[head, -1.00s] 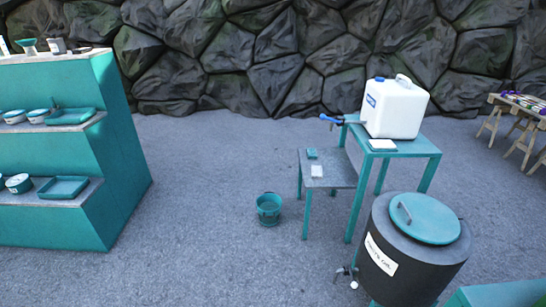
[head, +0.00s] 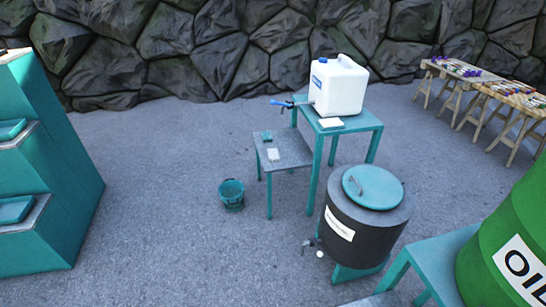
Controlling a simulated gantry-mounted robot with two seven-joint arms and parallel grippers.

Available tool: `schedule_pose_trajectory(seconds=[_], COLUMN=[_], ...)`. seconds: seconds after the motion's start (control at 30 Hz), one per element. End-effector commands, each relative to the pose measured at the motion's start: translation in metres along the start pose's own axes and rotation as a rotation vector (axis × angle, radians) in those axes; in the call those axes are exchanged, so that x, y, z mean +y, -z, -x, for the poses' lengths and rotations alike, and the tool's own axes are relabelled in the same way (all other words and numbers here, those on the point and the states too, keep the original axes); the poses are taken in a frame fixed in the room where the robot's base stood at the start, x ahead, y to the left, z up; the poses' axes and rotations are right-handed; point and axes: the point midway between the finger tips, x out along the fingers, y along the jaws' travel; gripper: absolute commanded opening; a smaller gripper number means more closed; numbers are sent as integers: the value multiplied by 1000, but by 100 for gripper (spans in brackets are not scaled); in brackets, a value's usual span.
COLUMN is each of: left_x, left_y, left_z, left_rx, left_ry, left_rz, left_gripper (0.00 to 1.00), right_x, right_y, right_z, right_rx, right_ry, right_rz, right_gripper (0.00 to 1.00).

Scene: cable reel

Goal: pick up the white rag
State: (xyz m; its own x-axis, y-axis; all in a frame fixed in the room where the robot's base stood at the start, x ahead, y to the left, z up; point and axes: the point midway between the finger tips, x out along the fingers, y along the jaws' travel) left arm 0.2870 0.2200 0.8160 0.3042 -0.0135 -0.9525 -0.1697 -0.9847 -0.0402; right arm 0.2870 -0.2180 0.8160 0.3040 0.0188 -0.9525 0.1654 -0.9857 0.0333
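Two small flat white pieces are in the head view, and I cannot tell for sure which is the white rag. One white piece (head: 331,123) lies on the front edge of the taller teal table (head: 362,123). A smaller white piece (head: 274,155) lies on the grey top of the low side table (head: 296,158), in front of a small teal block (head: 267,135). Neither of my grippers is in view.
A white water container (head: 338,86) with a blue-handled tap stands on the taller table. A teal bucket (head: 231,194) is on the floor. A dark drum (head: 365,232), a green oil barrel (head: 510,245) and teal shelves (head: 62,190) flank open grey floor.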

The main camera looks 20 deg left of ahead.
Motion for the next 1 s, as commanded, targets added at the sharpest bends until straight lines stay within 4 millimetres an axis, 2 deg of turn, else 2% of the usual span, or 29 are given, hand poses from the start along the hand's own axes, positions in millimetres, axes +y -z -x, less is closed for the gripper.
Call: schedule_pose_trajectory(seconds=[0.4,1.0], left_x=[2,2], left_y=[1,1], left_z=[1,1], left_rx=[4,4], left_ry=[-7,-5], left_rz=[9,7], left_gripper=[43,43], right_x=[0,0], right_y=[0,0], right_z=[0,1], right_rx=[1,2], right_ry=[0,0], right_rz=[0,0], right_gripper=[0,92])
